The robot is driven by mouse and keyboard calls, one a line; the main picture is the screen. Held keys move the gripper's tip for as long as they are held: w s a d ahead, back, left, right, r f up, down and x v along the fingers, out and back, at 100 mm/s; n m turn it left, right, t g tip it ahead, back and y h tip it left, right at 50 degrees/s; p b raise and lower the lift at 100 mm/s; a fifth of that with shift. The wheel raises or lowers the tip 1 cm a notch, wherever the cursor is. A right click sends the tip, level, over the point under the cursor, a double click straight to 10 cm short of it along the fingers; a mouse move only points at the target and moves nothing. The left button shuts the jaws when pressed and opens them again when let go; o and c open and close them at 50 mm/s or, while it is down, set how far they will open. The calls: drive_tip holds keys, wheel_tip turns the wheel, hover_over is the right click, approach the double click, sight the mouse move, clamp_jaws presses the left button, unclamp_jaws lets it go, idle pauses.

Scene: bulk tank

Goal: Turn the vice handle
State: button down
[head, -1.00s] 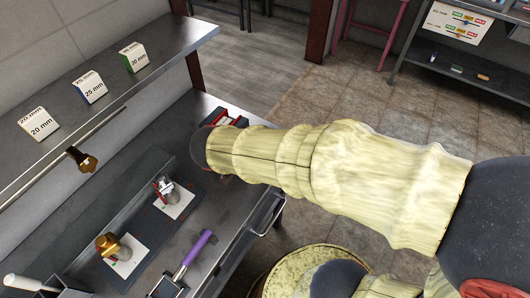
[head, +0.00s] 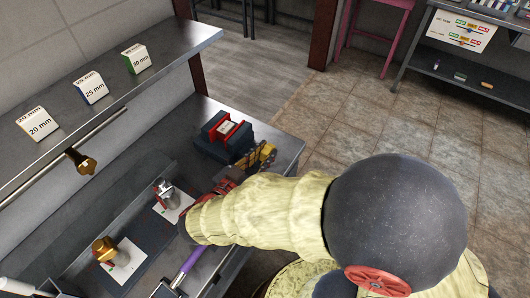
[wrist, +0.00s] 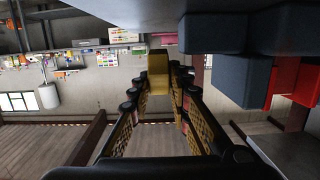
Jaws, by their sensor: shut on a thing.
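The vice (head: 219,151) is dark blue with red jaws and stands on the workbench; its blue body also shows at the upper right of the wrist view (wrist: 245,75). A mustard-yellow block, which looks like the vice handle (wrist: 158,72), sits between my fingertips. My gripper (wrist: 158,90) is shut on it, with the black fingers and yellow grid pads on either side. In the head view my gripper (head: 260,156) is at the front right side of the vice, where handle and fingers are hard to tell apart.
On the bench are a dark mat with a silver piece (head: 167,191) and a brass piece (head: 105,249), and a purple-handled tool (head: 197,250). A shelf (head: 150,70) with size-marked blocks runs above. Open floor lies right of the bench.

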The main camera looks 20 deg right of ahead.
sight(264, 152)
drive_tip(key=shift+f, duration=0.1)
idle(0.3)
drive_tip(key=c, duration=1.7)
unclamp_jaws()
drive_tip(key=shift+o, duration=0.2)
wheel_tip(264, 152, up, 10)
drive_tip(key=shift+r, duration=0.1)
